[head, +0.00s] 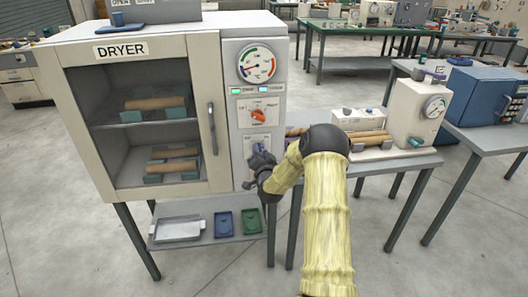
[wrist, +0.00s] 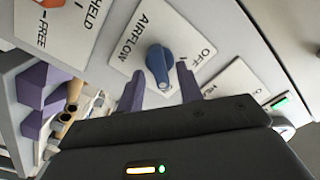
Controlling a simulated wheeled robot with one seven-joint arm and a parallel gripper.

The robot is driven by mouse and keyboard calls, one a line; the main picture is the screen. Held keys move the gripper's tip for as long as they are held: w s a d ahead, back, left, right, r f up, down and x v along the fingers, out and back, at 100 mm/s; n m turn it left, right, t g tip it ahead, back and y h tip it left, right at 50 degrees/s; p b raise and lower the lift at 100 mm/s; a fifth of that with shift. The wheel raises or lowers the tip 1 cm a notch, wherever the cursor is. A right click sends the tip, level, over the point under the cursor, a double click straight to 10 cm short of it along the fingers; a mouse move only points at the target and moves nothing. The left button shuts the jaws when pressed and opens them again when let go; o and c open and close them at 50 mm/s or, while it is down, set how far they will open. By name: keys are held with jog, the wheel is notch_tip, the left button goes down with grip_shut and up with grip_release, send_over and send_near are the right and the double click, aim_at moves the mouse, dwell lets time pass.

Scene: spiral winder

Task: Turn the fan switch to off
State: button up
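The fan switch is a blue knob (wrist: 160,65) on a white AIRFLOW plate (wrist: 128,45) in the wrist view. The word OFF is on the plate to the right of the knob. The knob's long grip runs roughly up and down in that picture; I cannot tell which end is its pointer. My gripper (wrist: 160,88) is open, with one purple finger on each side of the knob's lower part; contact is not clear. In the head view my gripper (head: 259,163) is at the dryer's control panel and hides most of the knob there.
The dryer (head: 55,95) has a shut glass door with a vertical handle (head: 212,128) left of the panel. An orange knob (head: 259,115) and a round gauge (head: 257,65) sit above the AIRFLOW plate. A winder machine (head: 405,110) stands on a table to the right.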

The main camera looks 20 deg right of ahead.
grip_shut()
jog(key=shift+w, duration=0.1)
jog(key=shift+a+f+n+b, duration=0.1)
jog(key=shift+a+n+b, duration=0.1)
jog(key=shift+n+b, duration=3.9)
jog(key=shift+a+f+n+b, duration=0.1)
jog(key=shift+a+n+b, duration=0.05)
jog(key=shift+n+b, duration=3.9)
jog(key=shift+d, duration=0.15)
